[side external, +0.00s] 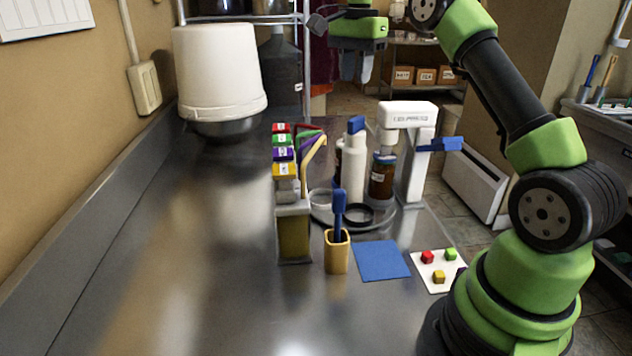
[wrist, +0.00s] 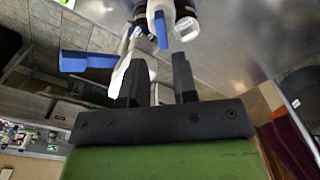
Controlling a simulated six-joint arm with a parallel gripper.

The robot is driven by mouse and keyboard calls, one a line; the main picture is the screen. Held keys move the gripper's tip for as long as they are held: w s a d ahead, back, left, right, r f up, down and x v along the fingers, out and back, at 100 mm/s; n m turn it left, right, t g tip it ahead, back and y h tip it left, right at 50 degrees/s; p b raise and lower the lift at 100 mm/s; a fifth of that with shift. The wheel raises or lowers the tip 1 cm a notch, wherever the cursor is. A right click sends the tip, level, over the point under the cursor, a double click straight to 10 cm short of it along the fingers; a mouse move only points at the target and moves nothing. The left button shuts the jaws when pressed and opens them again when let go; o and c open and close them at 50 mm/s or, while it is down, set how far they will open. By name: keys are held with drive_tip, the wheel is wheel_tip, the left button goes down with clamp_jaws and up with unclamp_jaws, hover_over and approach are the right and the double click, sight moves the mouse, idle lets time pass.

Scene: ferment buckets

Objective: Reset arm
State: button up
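My gripper (side external: 357,66) is raised high above the far end of the steel bench in the side view, clear of everything on it. In the wrist view its two dark fingers (wrist: 157,85) stand apart with nothing between them. Beyond them in that view are a white bottle with a blue cap (wrist: 161,30) and a blue lever (wrist: 86,61). My arm reaches up from the right side and over to the gripper. No object is held.
A white bucket (side external: 218,72) stands upside down at the back left. A white dispenser (side external: 408,115), a white bottle (side external: 353,165) and a brown bottle (side external: 382,178) stand mid-bench. The left bench is clear.

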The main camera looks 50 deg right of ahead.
drive_tip(key=s+a+r+n+t, duration=0.2)
drive_tip(key=s+a+r+n, duration=0.2)
drive_tip(key=a, duration=0.3)
drive_tip(key=s+a+r+n+t, duration=0.1)
drive_tip(key=s+a+r+n, duration=0.3)
drive_tip(key=a, duration=0.3)
drive_tip(key=s+a+f+n+t+y, duration=0.2)
drive_tip(key=s+a+f+n+t, duration=0.2)
drive_tip(key=s+a, duration=0.4)
drive_tip(key=s+f+n, duration=0.1)
drive_tip(key=s+f, duration=0.1)
drive_tip(key=s, duration=0.3)
drive_tip(key=shift+a+f+n, duration=0.15)
drive_tip(key=shift+n, duration=0.25)
